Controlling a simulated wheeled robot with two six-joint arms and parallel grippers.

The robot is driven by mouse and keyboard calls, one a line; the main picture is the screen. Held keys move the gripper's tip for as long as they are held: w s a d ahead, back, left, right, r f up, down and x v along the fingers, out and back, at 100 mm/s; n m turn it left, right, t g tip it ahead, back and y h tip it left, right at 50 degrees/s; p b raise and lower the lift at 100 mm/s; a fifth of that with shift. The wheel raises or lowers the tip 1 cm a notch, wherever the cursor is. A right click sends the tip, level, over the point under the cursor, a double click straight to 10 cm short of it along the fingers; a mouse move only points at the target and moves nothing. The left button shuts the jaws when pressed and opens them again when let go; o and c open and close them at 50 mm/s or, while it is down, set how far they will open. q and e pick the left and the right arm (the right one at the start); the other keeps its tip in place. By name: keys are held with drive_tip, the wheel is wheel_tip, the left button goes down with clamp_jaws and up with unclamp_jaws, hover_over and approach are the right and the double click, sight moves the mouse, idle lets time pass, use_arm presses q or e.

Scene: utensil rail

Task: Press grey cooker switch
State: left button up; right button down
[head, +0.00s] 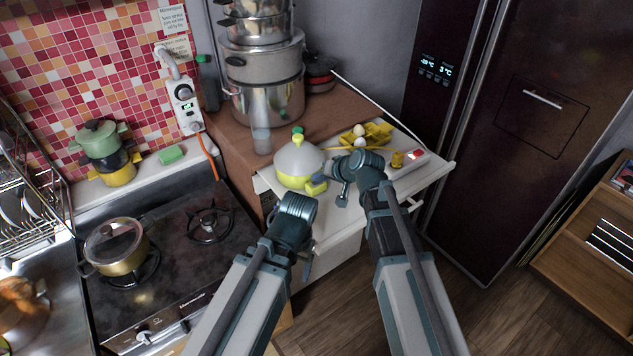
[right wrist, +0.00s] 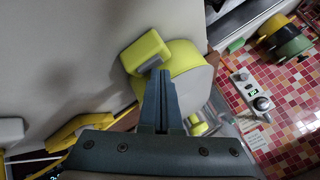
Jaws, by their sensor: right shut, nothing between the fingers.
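The egg cooker has a yellow base and a grey dome lid (head: 299,158) and stands on the white counter; its yellow base (right wrist: 188,75) shows in the right wrist view. A yellow block juts from its side, with the grey switch (right wrist: 148,62) on its face. My right gripper (head: 318,179) is shut and empty, close beside this block. In the right wrist view its fingertips (right wrist: 160,74) overlap the lower edge of the grey switch; I cannot tell whether they touch. My left gripper (head: 307,267) hangs low before the counter, mostly hidden by its arm.
A yellow egg holder (head: 366,135) with eggs lies behind my right gripper. Stacked steel pots (head: 268,106) stand on the brown cabinet at the back. A hob with a lidded pot (head: 119,247) is at left. The dark fridge (head: 530,130) is at right.

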idle(0.3)
drive_tip(key=shift+r+p, duration=0.5)
drive_tip(key=shift+p, duration=0.05)
wheel_tip(320, 180, up, 6)
drive_tip(key=p, duration=0.6)
idle(0.3)
